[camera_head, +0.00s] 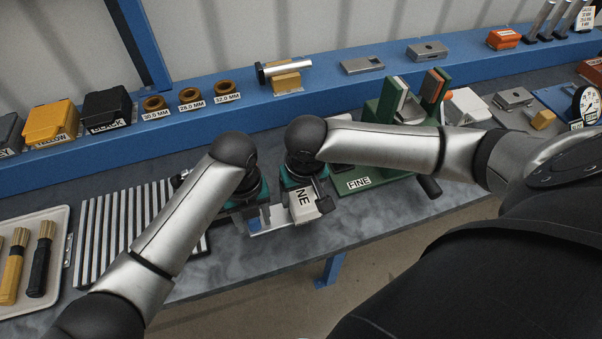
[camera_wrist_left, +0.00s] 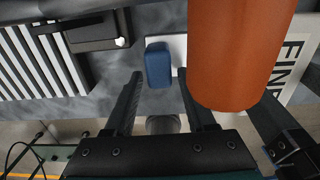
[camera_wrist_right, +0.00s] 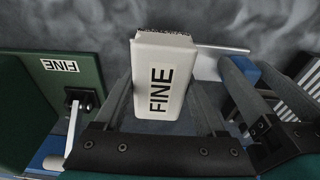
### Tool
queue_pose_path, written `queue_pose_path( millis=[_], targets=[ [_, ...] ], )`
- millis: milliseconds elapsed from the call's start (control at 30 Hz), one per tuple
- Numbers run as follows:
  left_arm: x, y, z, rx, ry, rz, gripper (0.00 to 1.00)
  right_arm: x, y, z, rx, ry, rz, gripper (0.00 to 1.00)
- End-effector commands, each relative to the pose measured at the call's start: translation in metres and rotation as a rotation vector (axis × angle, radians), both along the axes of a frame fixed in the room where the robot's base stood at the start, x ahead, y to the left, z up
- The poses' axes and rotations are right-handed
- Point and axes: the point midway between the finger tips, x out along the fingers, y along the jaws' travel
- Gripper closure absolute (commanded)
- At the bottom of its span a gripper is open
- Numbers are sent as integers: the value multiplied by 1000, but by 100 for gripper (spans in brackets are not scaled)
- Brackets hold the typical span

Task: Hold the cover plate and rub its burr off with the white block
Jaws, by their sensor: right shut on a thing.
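The white block (camera_wrist_right: 160,85), labelled FINE, is between the fingers of my right gripper (camera_wrist_right: 163,95), which is shut on it. In the head view it is the white block (camera_head: 304,206) below my right gripper (camera_head: 302,188). The pale cover plate (camera_head: 272,226) lies beside it, partly hidden. In the right wrist view the plate (camera_wrist_right: 207,68) is just right of the block; I cannot tell if they touch. A blue piece (camera_wrist_left: 158,65) at the plate lies between the fingertips of my left gripper (camera_wrist_left: 160,78), which looks open with narrow gaps. I cannot make out the burr.
A slatted grey rack (camera_head: 125,225) is left of my left gripper. A green stand (camera_head: 375,170) labelled FINE is on the right. An unclear orange cylinder (camera_wrist_left: 237,50) covers much of the left wrist view. The bench front edge is close.

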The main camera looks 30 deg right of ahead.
Motion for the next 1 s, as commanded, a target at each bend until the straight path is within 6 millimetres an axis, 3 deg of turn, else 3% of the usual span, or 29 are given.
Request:
queue_pose_path(
  millis=[100,1000],
  targets=[
    [0,0,0,0,0,0,30,0,0,0,0,-1,0,72],
    [0,0,18,0,0,0,30,0,0,0,1,-1,0,72]
  ],
)
